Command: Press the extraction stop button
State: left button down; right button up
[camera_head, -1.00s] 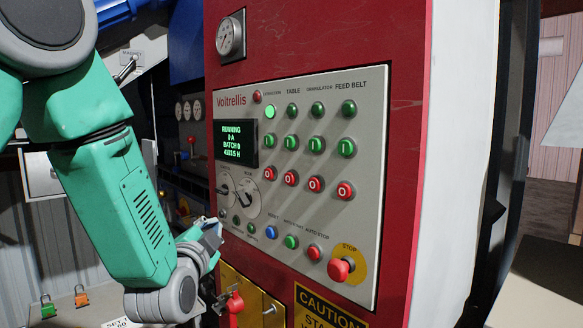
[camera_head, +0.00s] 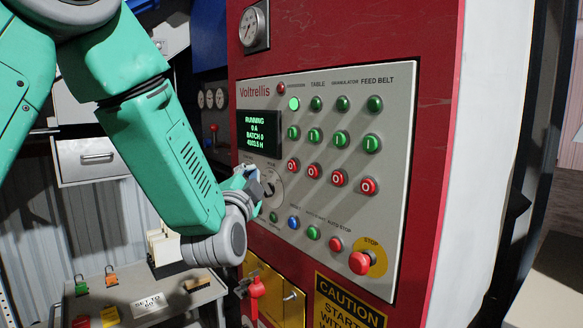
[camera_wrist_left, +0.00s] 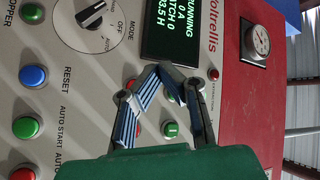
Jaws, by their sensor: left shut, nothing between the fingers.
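The grey control panel (camera_head: 400,100) has a row of red O buttons; the leftmost, the extraction stop button (camera_head: 293,165), sits below a green I button (camera_head: 293,132) and a lit green lamp (camera_head: 294,103). My left gripper (camera_head: 262,186) is shut and empty in front of the panel, left of and a little below that button in the head view. In the left wrist view the closed fingertips (camera_wrist_left: 151,76) show over the button area, with a partly covered red button (camera_wrist_left: 130,86) beside them. Contact cannot be told. My right gripper is not in view.
The display (camera_head: 259,133) reads RUNNING. A mode knob (camera_head: 270,188) sits beside the left gripper. A red stop mushroom (camera_head: 361,262) is at the lower right, and a red handle (camera_head: 256,287) is below the panel. A side table (camera_head: 200,296) holds padlocks and tags.

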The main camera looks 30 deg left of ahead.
pick_arm(q)
jog(key=w+d, duration=0.2)
jog(key=w, duration=0.4)
jog(key=shift+w+d, duration=0.3)
jog(key=shift+d, duration=0.05)
jog(key=shift+w+d+p, duration=0.1)
jog(key=shift+p, duration=0.25)
dwell(0.9)
jog(key=shift+w+d, duration=0.1)
jog(key=shift+w, duration=0.1)
jog(key=shift+w+d, duration=0.15)
jog(key=shift+w, duration=0.25)
dwell(0.7)
dwell(0.3)
jog(key=shift+s+a, duration=0.3)
jog(key=shift+s, duration=0.5)
jog(key=s, duration=0.1)
jog(key=s+a, duration=0.1)
jog(key=s, duration=0.1)
jog(key=s+a, duration=0.1)
jog(key=shift+s, duration=0.3)
